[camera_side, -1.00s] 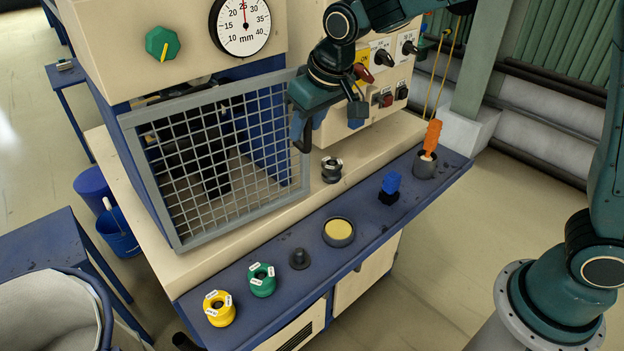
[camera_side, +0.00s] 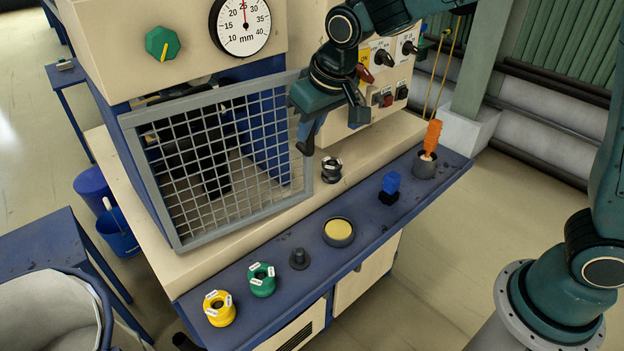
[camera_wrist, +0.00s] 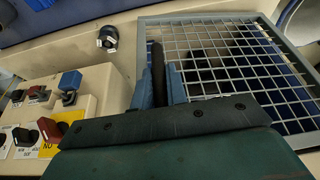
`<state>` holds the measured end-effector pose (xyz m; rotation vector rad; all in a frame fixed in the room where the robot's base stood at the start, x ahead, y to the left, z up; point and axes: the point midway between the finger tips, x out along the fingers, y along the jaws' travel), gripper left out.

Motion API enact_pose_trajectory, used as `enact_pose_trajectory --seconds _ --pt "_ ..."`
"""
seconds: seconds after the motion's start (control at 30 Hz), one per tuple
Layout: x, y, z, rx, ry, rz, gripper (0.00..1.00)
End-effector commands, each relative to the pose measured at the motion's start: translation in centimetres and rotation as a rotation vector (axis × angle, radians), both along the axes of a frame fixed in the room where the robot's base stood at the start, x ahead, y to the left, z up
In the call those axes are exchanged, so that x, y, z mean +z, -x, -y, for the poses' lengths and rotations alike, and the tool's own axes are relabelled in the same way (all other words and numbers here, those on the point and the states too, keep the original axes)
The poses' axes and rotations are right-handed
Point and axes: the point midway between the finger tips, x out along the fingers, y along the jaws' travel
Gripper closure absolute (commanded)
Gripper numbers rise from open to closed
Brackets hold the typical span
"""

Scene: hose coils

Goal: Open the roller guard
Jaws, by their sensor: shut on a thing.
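The roller guard (camera_side: 218,243) is a grey framed mesh panel on the front of the cream and blue machine. Its right edge stands a little out from the machine, and dark shapes show behind the mesh. It also fills the upper right of the wrist view (camera_wrist: 270,101). My gripper (camera_side: 307,140) is at the guard's right edge. In the wrist view my gripper (camera_wrist: 159,76) has its blue fingers closed on a dark upright bar, the guard's handle (camera_wrist: 157,62), beside the frame. The far ends of the fingers are partly hidden.
A dark spool (camera_side: 331,169) stands near the guard's lower right corner. Switches (camera_side: 383,58) lie behind my gripper.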

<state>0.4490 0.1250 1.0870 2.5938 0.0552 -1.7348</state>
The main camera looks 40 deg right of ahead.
Motion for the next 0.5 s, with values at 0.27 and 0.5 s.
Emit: enact_pose_trajectory --seconds 0.27,0.5 --pt "0.1 2.9 -1.2 -0.099 0.0 0.003 1.0" --pt "0.2 6.3 -3.0 -0.228 -0.001 0.004 1.0"
